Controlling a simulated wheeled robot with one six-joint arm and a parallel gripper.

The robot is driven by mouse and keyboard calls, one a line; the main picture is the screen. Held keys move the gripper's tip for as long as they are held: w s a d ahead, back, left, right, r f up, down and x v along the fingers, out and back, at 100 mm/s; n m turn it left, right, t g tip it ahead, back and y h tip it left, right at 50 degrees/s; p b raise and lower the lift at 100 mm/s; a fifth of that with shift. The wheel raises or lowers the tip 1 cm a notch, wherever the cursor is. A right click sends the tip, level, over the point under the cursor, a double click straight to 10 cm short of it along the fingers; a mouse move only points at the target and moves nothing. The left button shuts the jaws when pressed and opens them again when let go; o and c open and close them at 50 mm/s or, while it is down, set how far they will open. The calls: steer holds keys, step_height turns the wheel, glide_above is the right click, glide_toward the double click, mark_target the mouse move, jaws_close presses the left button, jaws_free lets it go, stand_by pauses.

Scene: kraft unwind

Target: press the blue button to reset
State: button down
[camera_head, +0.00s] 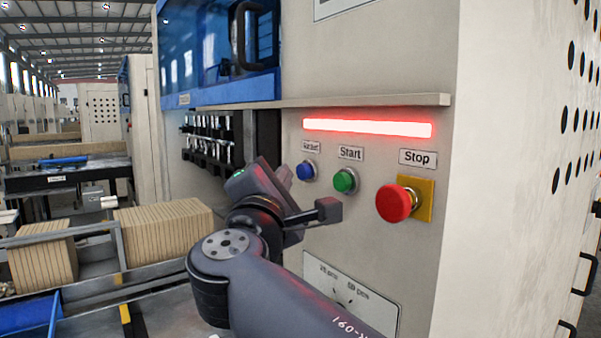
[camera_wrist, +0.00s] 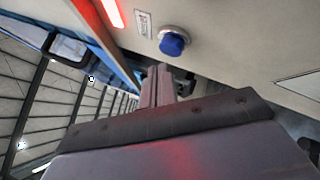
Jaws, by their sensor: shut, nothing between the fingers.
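The blue button (camera_head: 306,170) sits on the beige machine panel under a small label, left of the green Start button (camera_head: 345,181) and the red Stop button (camera_head: 394,203). In the wrist view the blue button (camera_wrist: 173,43) is at the upper middle, just beyond my fingertips. My gripper (camera_wrist: 158,72) is shut and empty, pointing toward the panel a little below the button in that picture. No contact between the fingertips and the button shows.
A red light bar (camera_head: 368,127) glows above the buttons, under a protruding ledge (camera_head: 380,101). A white label plate (camera_head: 350,293) is lower on the panel. Cardboard stacks (camera_head: 163,232) lie on a conveyor to the left. A recess with metal fittings (camera_head: 208,142) is left of the panel.

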steer(key=shift+w+d, duration=0.1)
stand_by(0.3)
steer(key=shift+w+d, duration=0.15)
steer(key=shift+d, duration=0.1)
steer(key=shift+w+d+b, duration=0.3)
steer(key=shift+w+d, duration=0.05)
steer(key=shift+d, duration=0.1)
stand_by(0.9)
stand_by(0.3)
steer(key=shift+s+a, duration=0.55)
steer(key=shift+a, duration=0.2)
steer(key=s+a, duration=0.1)
steer(key=a, duration=0.1)
steer(key=s+a, duration=0.2)
steer(key=shift+d, duration=0.1)
stand_by(0.8)
